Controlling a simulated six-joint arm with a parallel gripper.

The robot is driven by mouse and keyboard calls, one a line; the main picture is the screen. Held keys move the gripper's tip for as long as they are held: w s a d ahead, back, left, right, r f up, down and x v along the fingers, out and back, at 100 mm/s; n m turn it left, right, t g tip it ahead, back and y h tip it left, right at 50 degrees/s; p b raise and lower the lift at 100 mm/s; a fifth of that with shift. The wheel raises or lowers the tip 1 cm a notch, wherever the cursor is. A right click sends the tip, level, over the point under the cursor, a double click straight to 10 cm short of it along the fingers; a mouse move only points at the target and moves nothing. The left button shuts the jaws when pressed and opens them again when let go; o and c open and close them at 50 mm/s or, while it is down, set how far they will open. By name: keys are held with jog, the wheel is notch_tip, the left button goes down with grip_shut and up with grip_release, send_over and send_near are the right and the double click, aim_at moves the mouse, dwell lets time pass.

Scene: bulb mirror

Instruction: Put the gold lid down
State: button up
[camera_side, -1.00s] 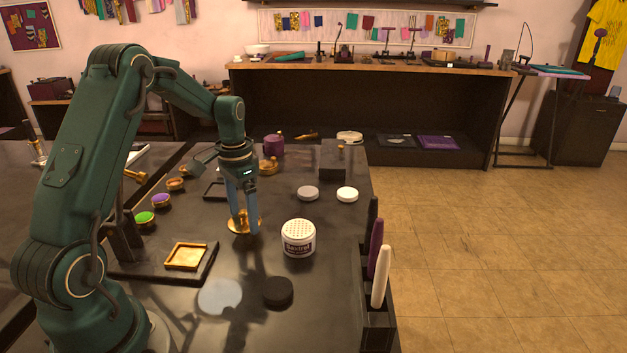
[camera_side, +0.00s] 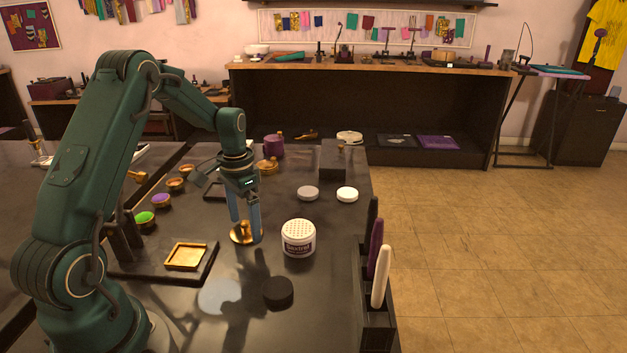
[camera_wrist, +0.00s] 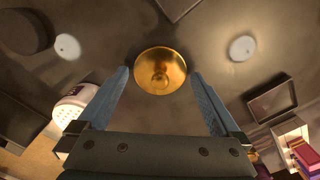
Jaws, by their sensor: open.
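The gold lid (camera_side: 241,233) is a round, shiny disc with a small knob. It appears to rest on the dark tabletop (camera_side: 330,225), left of the white jar. In the wrist view the gold lid (camera_wrist: 160,70) shows its knob side, centred between the fingertips. My gripper (camera_side: 246,233) is open, with one finger on each side of the lid and pointing down. In the wrist view my gripper (camera_wrist: 159,74) shows a gap between each finger and the lid's rim. One finger partly hides the lid's edge in the side view.
The white jar (camera_side: 298,239) with a perforated top stands just right of my gripper. A black disc (camera_side: 278,293) lies in front. Two white discs (camera_side: 308,193) (camera_side: 347,195) lie behind. A square gold tray (camera_side: 186,257) is at left, and a tool holder (camera_side: 378,325) at the right edge.

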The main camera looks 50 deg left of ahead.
aim_at(245, 222)
notch_tip(245, 222, up, 11)
jog(key=s+d+r+t, duration=0.1)
jog(key=s+d+r, duration=0.15)
jog(key=d, duration=0.25)
jog(key=s+d+r+t, duration=0.1)
jog(key=s+d+r, duration=0.15)
jog(key=d, duration=0.35)
jog(key=s+d+f+t, duration=0.1)
jog(key=s+d+t, duration=0.2)
jog(key=s+d, duration=0.5)
jog(key=shift+t, duration=0.3)
jog(key=shift+s+f, duration=0.15)
